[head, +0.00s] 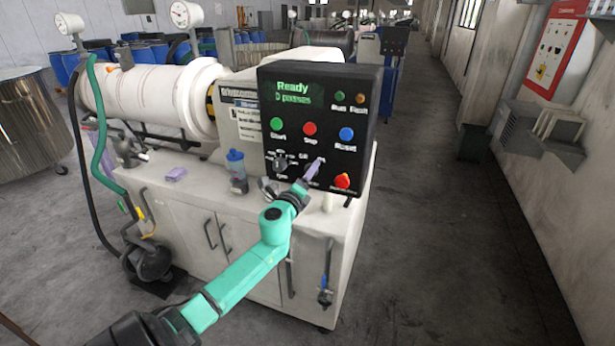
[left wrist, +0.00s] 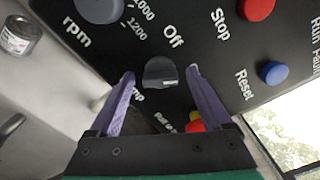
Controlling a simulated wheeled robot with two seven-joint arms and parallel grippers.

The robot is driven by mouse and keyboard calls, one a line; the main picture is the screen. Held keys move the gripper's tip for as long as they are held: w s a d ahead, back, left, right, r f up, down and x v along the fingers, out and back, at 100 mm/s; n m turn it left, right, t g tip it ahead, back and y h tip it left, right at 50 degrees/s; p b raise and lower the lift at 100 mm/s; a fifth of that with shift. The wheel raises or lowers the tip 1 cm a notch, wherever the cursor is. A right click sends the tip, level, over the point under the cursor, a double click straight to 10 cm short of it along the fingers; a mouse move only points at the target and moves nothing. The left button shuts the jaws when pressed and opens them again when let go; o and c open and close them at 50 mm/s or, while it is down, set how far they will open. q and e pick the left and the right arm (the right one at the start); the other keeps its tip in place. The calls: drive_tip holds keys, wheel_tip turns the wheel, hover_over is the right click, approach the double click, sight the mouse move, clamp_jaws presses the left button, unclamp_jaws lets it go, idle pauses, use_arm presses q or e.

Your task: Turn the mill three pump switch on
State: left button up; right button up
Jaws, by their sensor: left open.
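The pump switch (left wrist: 160,72) is a dark round knob with a pale mark, on the black control panel (head: 352,108) of the mill. In the left wrist view the word "Off" stands by it, and a label ending in "mp" is partly covered by a finger. My left gripper (head: 314,170) has purple fingers, which also show in the left wrist view (left wrist: 161,74). They are open, one on each side of the knob, with visible gaps. In the head view the gripper largely hides the switch. My right gripper is not in view.
A red emergency stop (head: 342,181) sits just beside the switch. The rpm knob (left wrist: 97,8) and the blue Reset button (head: 347,134) are close by. The floor aisle on the right is clear.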

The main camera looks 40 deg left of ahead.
use_arm(q)
drive_tip(key=b+v, duration=0.2)
drive_tip(key=v, duration=1.2)
drive_tip(key=shift+s+d, duration=0.2)
drive_tip(key=shift+s, duration=0.1)
